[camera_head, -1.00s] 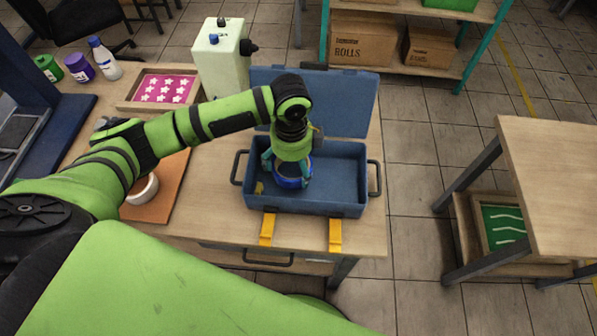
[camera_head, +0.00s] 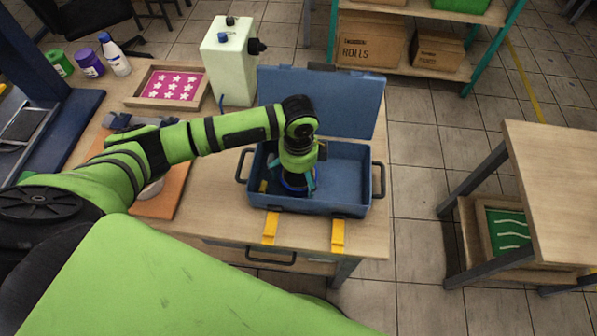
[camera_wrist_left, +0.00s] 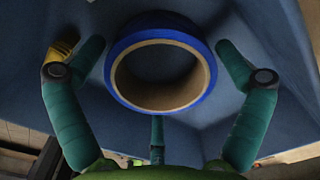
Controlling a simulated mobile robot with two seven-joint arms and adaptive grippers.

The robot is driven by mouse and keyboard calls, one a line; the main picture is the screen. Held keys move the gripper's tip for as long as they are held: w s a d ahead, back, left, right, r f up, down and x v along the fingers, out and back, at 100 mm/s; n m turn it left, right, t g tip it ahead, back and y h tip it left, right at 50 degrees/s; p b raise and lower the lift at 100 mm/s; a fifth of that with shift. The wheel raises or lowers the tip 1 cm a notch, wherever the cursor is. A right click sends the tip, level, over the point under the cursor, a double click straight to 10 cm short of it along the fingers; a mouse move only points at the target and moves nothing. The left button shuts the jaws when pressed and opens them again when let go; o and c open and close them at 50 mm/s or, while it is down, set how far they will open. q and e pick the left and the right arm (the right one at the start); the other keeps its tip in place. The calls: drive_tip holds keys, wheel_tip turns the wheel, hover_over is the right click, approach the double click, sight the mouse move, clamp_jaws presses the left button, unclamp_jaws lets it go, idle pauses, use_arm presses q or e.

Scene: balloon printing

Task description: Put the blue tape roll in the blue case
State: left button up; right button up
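The blue case (camera_head: 350,172) stands open on the wooden table, its lid tilted up at the back. The blue tape roll (camera_head: 296,190) is inside its left half, partly hidden by my gripper. In the left wrist view, the roll (camera_wrist_left: 205,75) shows a blue rim and brown core, with blue case walls around it. My left gripper (camera_head: 295,184) reaches down into the case over the roll. Its teal fingers (camera_wrist_left: 160,85) are spread around the roll, with visible gaps at both sides. Whether the roll rests on the case floor is hard to tell.
A yellow object (camera_wrist_left: 62,50) shows beside the left finger. A pink star tray (camera_head: 172,86), a pale green machine (camera_head: 228,62) and bottles stand behind. The case's right half is clear.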

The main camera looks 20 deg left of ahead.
use_arm(q)
drive_tip(key=shift+r, duration=0.1)
wheel_tip(320, 180, up, 12)
drive_tip(key=b, duration=0.1)
idle(0.4)
drive_tip(key=shift+r, duration=0.1)
idle(1.0)
